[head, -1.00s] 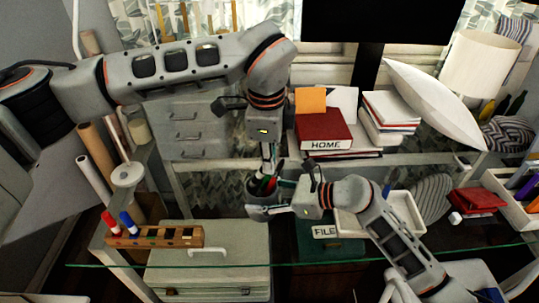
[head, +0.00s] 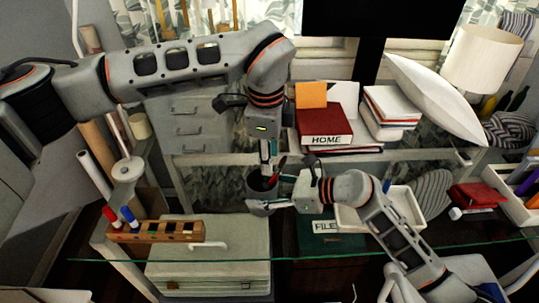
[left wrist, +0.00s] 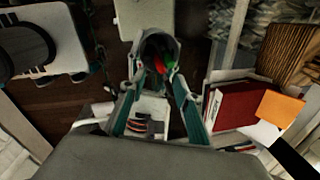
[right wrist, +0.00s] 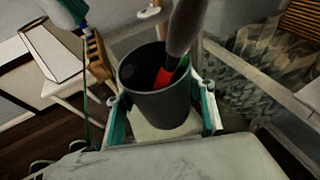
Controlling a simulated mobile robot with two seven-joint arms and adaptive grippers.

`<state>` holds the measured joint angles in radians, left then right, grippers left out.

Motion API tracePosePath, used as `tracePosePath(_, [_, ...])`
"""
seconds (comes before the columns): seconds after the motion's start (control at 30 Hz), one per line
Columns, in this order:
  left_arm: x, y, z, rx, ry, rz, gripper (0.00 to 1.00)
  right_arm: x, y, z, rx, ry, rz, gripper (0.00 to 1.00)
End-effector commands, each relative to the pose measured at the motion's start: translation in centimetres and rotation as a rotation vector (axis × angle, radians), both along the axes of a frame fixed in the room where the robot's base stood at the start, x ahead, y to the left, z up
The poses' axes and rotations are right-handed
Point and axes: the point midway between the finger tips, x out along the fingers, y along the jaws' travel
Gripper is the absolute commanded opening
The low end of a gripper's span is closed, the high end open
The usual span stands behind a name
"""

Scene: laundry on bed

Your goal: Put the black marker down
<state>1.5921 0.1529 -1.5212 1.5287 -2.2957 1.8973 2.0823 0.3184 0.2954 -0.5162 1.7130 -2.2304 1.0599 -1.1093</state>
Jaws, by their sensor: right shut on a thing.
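A dark grey cup (right wrist: 155,95) stands upright between the fingers of my right gripper (right wrist: 163,115), which is shut on it. The cup also shows in the head view (head: 262,187) and from above in the left wrist view (left wrist: 158,47). A dark, stick-like thing (right wrist: 184,28) leans into the cup with a red part beside it. It may be the black marker, but I cannot be sure. Red and green things also show at the cup in the left wrist view. My left gripper (head: 267,152) points down above the cup, its fingers apart; I see nothing held between them.
A wooden rack (head: 160,233) with a red and a blue marker stands on the glass desk at left. A white tray (head: 412,218) lies right of the cup, near my right arm. The HOME book (head: 325,127) and other books are behind.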

Motion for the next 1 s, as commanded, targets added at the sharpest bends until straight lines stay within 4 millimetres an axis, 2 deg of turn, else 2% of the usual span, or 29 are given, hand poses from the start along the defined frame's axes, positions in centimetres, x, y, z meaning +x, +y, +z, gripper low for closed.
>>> tracePosePath(0.27, [-0.1, 0.0, 0.0, 0.000, 0.000, -0.001, 0.32, 0.0, 0.0, 0.0, 0.000, 0.000, 0.000, 0.31])
tracePosePath(0.5, [-1.4, 0.4, 0.0, 0.000, 0.000, -0.001, 0.32, 0.0, 0.0, 0.0, -0.001, 0.000, 0.000, 0.31])
tracePosePath(0.8, [-1.4, 0.3, 0.0, 0.000, 0.000, 0.000, 0.32, 0.0, 0.0, 0.0, 0.000, 0.000, 0.000, 0.31])
tracePosePath(0.83, [-1.4, 0.3, 0.0, 0.000, 0.000, 0.000, 0.32, 0.0, 0.0, 0.0, -0.001, 0.000, 0.000, 0.58])
tracePosePath(0.87, [-1.4, 0.3, 0.0, 0.000, 0.000, 0.000, 0.32, 0.0, 0.0, 0.0, 0.000, 0.000, 0.000, 0.66])
tracePosePath(0.9, [-1.4, 0.3, 0.0, 0.000, 0.000, 0.000, 0.32, 0.0, 0.0, 0.0, 0.000, 0.000, 0.000, 0.72])
tracePosePath(1.0, [-1.4, 0.3, 0.0, 0.000, 0.000, 0.000, 0.32, 0.0, 0.0, 0.0, 0.000, 0.000, 0.000, 0.72])
